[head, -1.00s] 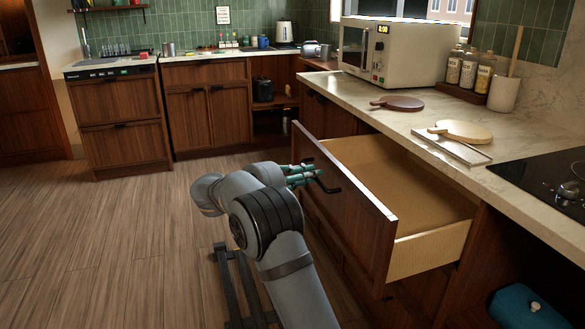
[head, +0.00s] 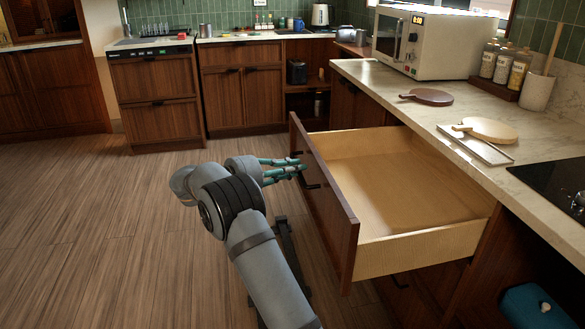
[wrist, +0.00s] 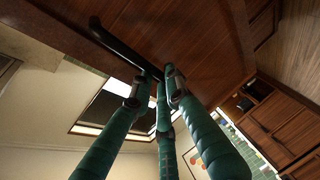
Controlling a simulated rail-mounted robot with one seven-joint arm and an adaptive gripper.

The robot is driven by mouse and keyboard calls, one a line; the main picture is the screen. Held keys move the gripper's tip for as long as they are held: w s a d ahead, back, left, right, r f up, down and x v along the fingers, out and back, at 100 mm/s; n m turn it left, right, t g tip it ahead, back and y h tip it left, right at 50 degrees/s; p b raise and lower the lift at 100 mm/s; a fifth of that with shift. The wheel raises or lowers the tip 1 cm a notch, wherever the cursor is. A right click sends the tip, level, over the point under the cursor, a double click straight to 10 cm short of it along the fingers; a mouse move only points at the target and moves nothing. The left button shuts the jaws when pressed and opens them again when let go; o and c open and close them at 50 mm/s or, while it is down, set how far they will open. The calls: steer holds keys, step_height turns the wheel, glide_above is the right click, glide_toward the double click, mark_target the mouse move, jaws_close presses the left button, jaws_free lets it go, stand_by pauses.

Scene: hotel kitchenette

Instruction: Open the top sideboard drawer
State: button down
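The top sideboard drawer (head: 395,183) stands far out under the worktop at right, and its pale wooden inside looks empty. Its dark front (head: 325,203) faces left and carries a black bar handle (head: 312,186). The handle also shows in the wrist view (wrist: 115,45), running to the fingertips. My gripper (head: 300,168) is at the handle, with its green fingers closed around the bar. In the wrist view the fingers (wrist: 158,85) converge at the bar; the exact contact is partly hidden.
The marble worktop (head: 400,105) above holds a microwave (head: 430,42), a dark round board (head: 428,97), a pale board (head: 487,130) and jars (head: 505,65). A cooktop (head: 560,185) is at right. A teal pot (head: 530,306) sits below. The wooden floor (head: 80,220) at left is clear.

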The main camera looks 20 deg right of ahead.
steer(key=c, duration=1.7)
jaws_free()
steer(key=shift+d, duration=0.1)
steer(key=shift+o, duration=0.2)
steer(key=v, duration=1.2)
steer(key=shift+r, duration=0.1)
steer(key=x, duration=1.2)
steer(key=shift+d, duration=0.2)
